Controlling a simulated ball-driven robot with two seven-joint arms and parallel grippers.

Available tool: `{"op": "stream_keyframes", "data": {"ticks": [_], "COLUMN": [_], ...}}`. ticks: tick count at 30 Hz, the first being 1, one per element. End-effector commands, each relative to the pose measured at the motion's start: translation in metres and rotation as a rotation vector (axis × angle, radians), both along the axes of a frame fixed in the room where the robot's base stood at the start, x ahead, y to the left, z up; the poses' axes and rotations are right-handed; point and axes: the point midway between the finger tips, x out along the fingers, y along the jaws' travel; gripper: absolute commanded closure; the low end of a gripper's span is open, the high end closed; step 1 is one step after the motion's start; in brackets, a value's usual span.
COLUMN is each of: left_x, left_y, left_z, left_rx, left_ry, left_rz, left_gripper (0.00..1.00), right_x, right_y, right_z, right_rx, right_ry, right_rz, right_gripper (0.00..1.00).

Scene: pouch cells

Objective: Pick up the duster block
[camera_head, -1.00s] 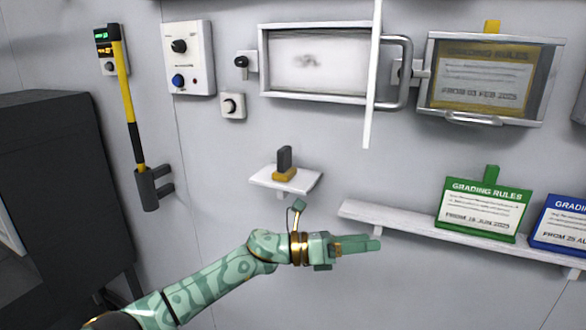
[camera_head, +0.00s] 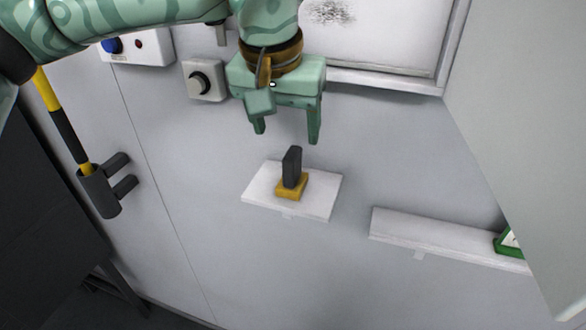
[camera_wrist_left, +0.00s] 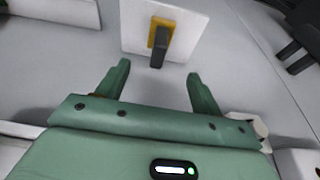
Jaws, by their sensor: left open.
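The duster block (camera_head: 291,174) stands upright on a small white wall shelf (camera_head: 322,206). It has a yellow base and a dark upright grip. My left gripper (camera_head: 287,138) is open and empty, its fingers pointing down, above the block and apart from it. In the left wrist view the duster block (camera_wrist_left: 159,42) shows beyond and between the open fingertips (camera_wrist_left: 158,70), on the white shelf (camera_wrist_left: 190,40). My right gripper is not in view.
A longer white ledge (camera_head: 420,236) with a green-framed card (camera_head: 508,243) is at the right. A black holder (camera_head: 100,190) with a yellow-and-black handled tool (camera_head: 62,125) is at the left. A knob box (camera_head: 205,81) and whiteboard (camera_head: 385,45) are above. A pale panel (camera_head: 530,120) blocks the right side.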

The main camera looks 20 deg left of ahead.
Motion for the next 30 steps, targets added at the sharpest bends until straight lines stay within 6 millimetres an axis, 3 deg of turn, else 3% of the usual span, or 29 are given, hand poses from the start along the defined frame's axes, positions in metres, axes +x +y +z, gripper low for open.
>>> {"op": "stream_keyframes", "data": {"ticks": [3, 6, 13, 21, 29, 30], "left_x": [0.008, 0.013, 0.019, 0.028, 0.03, 0.03], "left_y": [0.0, -0.001, -0.002, -0.006, -0.005, -0.005], "left_z": [-0.028, -0.044, -0.063, -0.101, -0.105, -0.105], "left_rx": [-0.001, -0.003, -0.003, -0.005, -0.005, -0.005], "left_ry": [0.005, 0.003, 0.004, 0.004, 0.001, 0.001], "left_rz": [0.001, 0.002, 0.001, 0.002, 0.002, 0.002], "left_gripper": [0.34, 0.34, 0.34, 0.34, 0.34, 0.42], "right_x": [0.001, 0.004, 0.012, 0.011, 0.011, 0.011], "right_y": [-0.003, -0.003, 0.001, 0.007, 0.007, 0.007], "right_z": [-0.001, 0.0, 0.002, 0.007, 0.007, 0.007], "right_rx": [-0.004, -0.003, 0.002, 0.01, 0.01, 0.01], "right_ry": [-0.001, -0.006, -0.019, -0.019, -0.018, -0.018], "right_rz": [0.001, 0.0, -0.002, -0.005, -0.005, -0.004], "right_gripper": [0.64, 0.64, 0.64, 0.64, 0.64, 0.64]}}
